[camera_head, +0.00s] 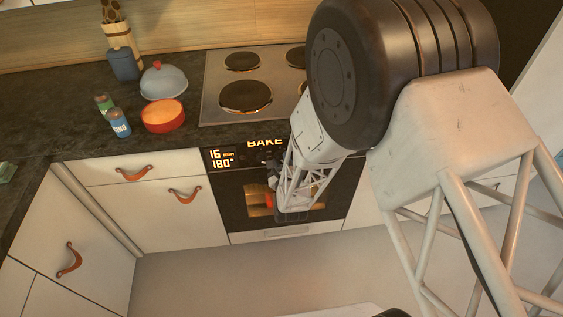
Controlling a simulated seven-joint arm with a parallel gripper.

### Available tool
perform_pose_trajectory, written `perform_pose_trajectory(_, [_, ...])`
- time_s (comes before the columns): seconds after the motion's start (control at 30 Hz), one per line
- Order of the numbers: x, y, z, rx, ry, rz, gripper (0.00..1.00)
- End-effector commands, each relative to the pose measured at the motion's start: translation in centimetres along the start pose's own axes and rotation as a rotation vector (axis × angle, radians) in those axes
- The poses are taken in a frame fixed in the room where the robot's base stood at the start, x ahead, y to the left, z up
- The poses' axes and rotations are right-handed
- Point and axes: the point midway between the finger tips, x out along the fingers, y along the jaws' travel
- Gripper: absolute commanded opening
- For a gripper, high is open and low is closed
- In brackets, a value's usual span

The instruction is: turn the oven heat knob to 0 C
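The oven (225,187) is built in below the counter and has a dark front. Its display (223,158) reads "BAKE", "16 min" and "180°". My gripper (274,194) is in front of the oven, at the right part of its front below the display. My white lattice wrist link covers much of that area. I cannot make out the heat knob; it may be hidden behind my arm. The gripper's fingers are small and dark against the oven, so I cannot tell whether they are open or touch anything.
A hob (212,84) lies above the oven. A red pot (163,116), a blue-grey dome lid (163,81) and two small cans (120,123) stand on the dark counter at left. White drawers with leather pulls (185,195) flank the oven. The floor (190,285) in front is clear.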

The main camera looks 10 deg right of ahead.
Motion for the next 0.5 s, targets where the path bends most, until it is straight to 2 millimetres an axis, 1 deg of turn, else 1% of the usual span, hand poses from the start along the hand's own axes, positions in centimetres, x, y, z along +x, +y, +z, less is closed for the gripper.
perform_pose_trajectory(0.13, [-0.02, 0.00, 0.00, 0.000, 0.000, 0.000, 0.39])
perform_pose_trajectory(0.3, [-0.03, 0.00, 0.00, 0.000, 0.000, 0.000, 0.13])
perform_pose_trajectory(0.4, [-0.03, 0.00, 0.00, 0.000, 0.000, 0.000, 0.00])
perform_pose_trajectory(0.5, [-0.03, 0.00, 0.00, 0.000, 0.000, 0.000, 0.00])
